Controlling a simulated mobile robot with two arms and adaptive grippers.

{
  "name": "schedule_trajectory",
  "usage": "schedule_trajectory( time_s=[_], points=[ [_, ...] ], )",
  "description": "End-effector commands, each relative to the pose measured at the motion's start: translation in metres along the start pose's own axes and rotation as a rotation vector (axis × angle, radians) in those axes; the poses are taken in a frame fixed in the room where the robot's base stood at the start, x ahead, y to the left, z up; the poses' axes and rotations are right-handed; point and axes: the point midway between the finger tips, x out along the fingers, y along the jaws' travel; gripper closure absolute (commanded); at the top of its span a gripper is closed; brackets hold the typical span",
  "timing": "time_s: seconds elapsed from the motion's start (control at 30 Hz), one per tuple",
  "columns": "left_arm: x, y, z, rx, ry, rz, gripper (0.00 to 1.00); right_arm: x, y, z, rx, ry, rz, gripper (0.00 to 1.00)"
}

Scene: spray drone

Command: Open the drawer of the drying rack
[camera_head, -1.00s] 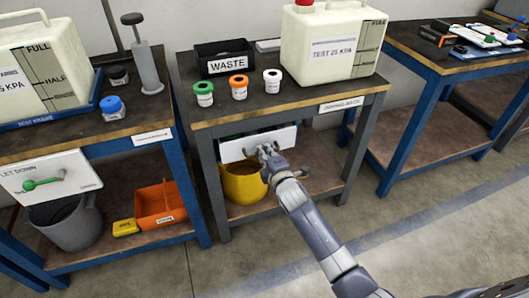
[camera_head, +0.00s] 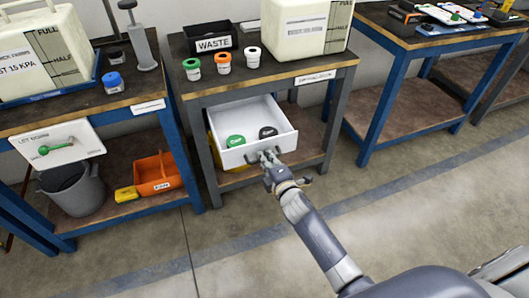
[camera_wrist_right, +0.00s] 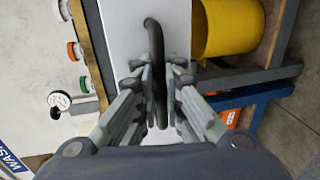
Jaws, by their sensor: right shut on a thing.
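The white drawer (camera_head: 256,149) sticks out from under the top of the middle table, pulled well out. Inside it lie a green round cap (camera_head: 235,141) and a black round cap (camera_head: 268,132). My right gripper (camera_head: 267,157) is at the drawer's front panel. In the right wrist view, its fingers (camera_wrist_right: 160,95) are closed around the dark bar handle (camera_wrist_right: 155,60) on the white panel. My left gripper is in neither current view.
Above the drawer, the middle table holds a black waste bin (camera_head: 212,40), several small capped jars and a large white canister (camera_head: 296,27). A yellow bucket (camera_wrist_right: 228,28) stands below the drawer. A grey bucket (camera_head: 72,189) and orange tray (camera_head: 157,174) are at left. Floor in front is clear.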

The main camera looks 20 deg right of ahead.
Motion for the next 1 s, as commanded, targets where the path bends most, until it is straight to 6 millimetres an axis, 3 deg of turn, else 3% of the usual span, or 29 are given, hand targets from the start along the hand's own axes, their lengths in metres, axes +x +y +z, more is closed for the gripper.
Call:
schedule_trajectory(
  time_s=[0.47,0.5,0.53,0.87,1.0],
  points=[
    [0.003,0.0,0.004,0.001,-0.003,0.0,1.0,-0.003,-0.001,0.0,0.001,0.0,0.0,1.0],
    [0.003,0.0,0.004,0.001,-0.004,0.0,1.0,-0.003,-0.001,0.0,0.0,0.0,0.0,0.85],
    [0.003,0.0,0.004,0.001,-0.004,0.0,1.0,-0.003,-0.001,0.0,0.0,0.0,0.0,0.82],
    [0.002,0.0,0.003,-0.001,-0.001,0.001,1.0,-0.004,-0.001,0.0,0.0,0.0,0.0,0.82],
    [0.002,0.0,0.004,-0.001,-0.002,0.001,1.0,-0.012,-0.001,0.0,-0.001,0.0,0.0,0.82]
  ],
)
